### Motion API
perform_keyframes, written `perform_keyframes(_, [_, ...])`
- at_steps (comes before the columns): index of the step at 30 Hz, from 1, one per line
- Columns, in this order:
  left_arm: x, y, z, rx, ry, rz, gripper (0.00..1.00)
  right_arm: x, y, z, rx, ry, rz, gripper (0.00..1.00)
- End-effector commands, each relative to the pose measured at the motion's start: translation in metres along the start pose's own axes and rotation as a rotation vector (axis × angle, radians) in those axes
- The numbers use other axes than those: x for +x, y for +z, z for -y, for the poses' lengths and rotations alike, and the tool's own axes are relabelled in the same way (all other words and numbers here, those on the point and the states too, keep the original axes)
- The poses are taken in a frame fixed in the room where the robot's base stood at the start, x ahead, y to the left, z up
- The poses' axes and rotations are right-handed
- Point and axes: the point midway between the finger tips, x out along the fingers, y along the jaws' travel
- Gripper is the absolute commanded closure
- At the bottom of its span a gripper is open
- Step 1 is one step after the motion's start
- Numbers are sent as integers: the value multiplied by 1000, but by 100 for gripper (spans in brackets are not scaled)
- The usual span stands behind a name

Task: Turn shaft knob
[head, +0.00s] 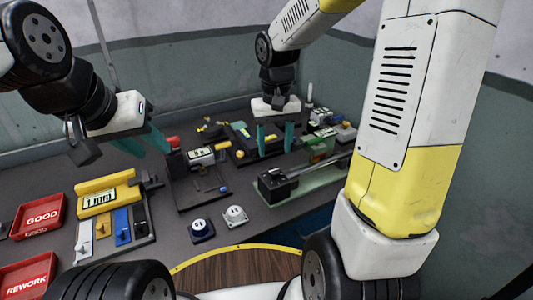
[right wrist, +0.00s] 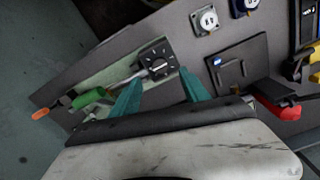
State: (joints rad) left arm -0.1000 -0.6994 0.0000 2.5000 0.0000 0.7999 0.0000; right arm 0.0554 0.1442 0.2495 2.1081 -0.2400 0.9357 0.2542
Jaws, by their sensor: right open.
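A black block with a round, tick-marked dial knob (right wrist: 158,62) shows in the right wrist view. A metal shaft runs from it toward a green part (right wrist: 90,97) on a pale green plate. In the head view this black block (head: 273,186) stands on its green base at centre right. My right gripper (head: 276,139) is open and empty above the bench, behind the block in the head view. In the right wrist view its teal fingers (right wrist: 160,94) are apart, with the knob just beyond the gap. My left gripper (head: 145,143) is open and empty over the bench at left.
Red GOOD (head: 42,217) and REWORK (head: 27,278) trays lie at left, beside a yellow 1 mm gauge rack (head: 108,200). Two sockets (head: 235,216) sit at front centre. A black fixture with a red handle (head: 195,180) stands between the grippers.

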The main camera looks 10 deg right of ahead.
Motion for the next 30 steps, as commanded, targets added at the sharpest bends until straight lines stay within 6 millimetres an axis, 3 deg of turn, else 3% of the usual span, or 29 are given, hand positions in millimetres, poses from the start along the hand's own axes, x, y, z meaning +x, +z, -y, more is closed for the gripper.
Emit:
perform_keyframes(15, [0, 0, 0, 0, 0, -1, 64, 69, 1, 0, -1, 0, 6, 47])
perform_keyframes(27, [0, 0, 0, 0, 0, -1, 64, 78, 0, 0, 0, 0, 2, 47])
perform_keyframes(30, [0, 0, 0, 0, 0, 0, 64, 78, 0, 0, 0, 0, 2, 66])
